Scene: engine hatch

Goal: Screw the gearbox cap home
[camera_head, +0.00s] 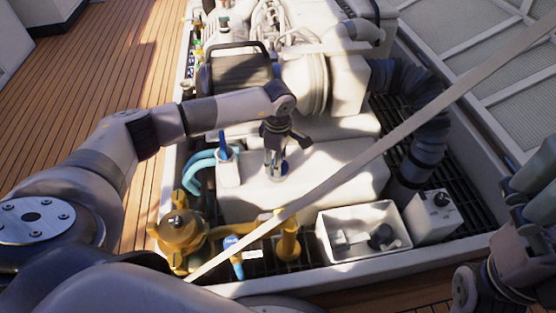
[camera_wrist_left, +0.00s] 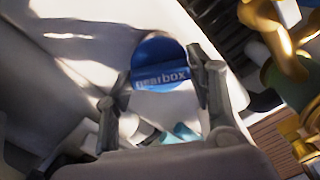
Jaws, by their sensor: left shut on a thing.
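The gearbox cap (camera_wrist_left: 160,72) is a blue disc with the word "gearbox" on it, between the two fingers of my left gripper (camera_wrist_left: 155,85) in the left wrist view. In the head view my left gripper (camera_head: 275,165) points down over the pale gearbox housing (camera_head: 325,170), shut on the cap, which is mostly hidden by the fingers. I cannot tell how the cap sits on the housing. Parts of my right arm (camera_head: 525,240) show at the right edge of the head view; its fingers cannot be made out clearly.
A blue-topped white bottle-like part (camera_head: 228,165) stands left of the gripper. Yellow pipework (camera_head: 180,235), a blue-labelled part (camera_head: 234,255) and a white bin (camera_head: 365,250) with small dark parts lie nearer. A pale diagonal bar (camera_head: 400,130) crosses the view. Wooden deck (camera_head: 110,90) lies left.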

